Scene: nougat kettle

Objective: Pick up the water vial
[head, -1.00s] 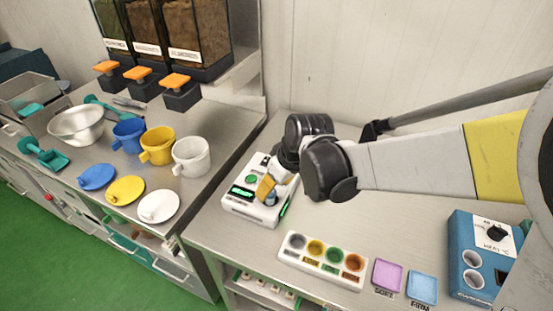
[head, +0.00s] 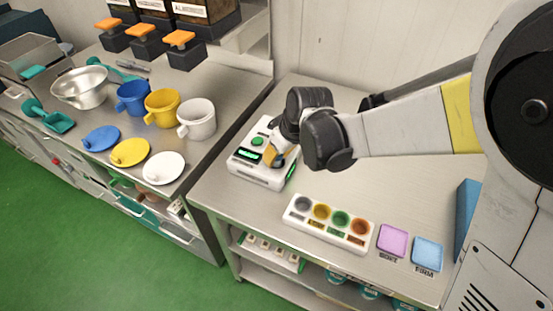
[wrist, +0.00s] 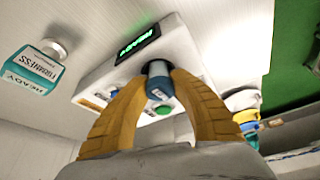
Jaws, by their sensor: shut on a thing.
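A small vial (wrist: 159,82) with a grey-blue top and darker blue body is between my yellow fingers in the wrist view. Its label cannot be read. My gripper (wrist: 158,88) is shut on it, one finger on each side. The vial is at the white device (wrist: 178,48), over or in a round opening; I cannot tell how deep it sits. In the head view my gripper (head: 273,157) is at the right part of the white device (head: 252,172), and the fingers and wrist mostly hide the vial.
A white rack (head: 328,225) with several coloured wells stands in front of the device. Purple (head: 392,240) and blue (head: 428,253) pads lie to its right. A teal bottle (wrist: 33,68) marked firmness shows in the wrist view. Cups and lids stand on the left counter.

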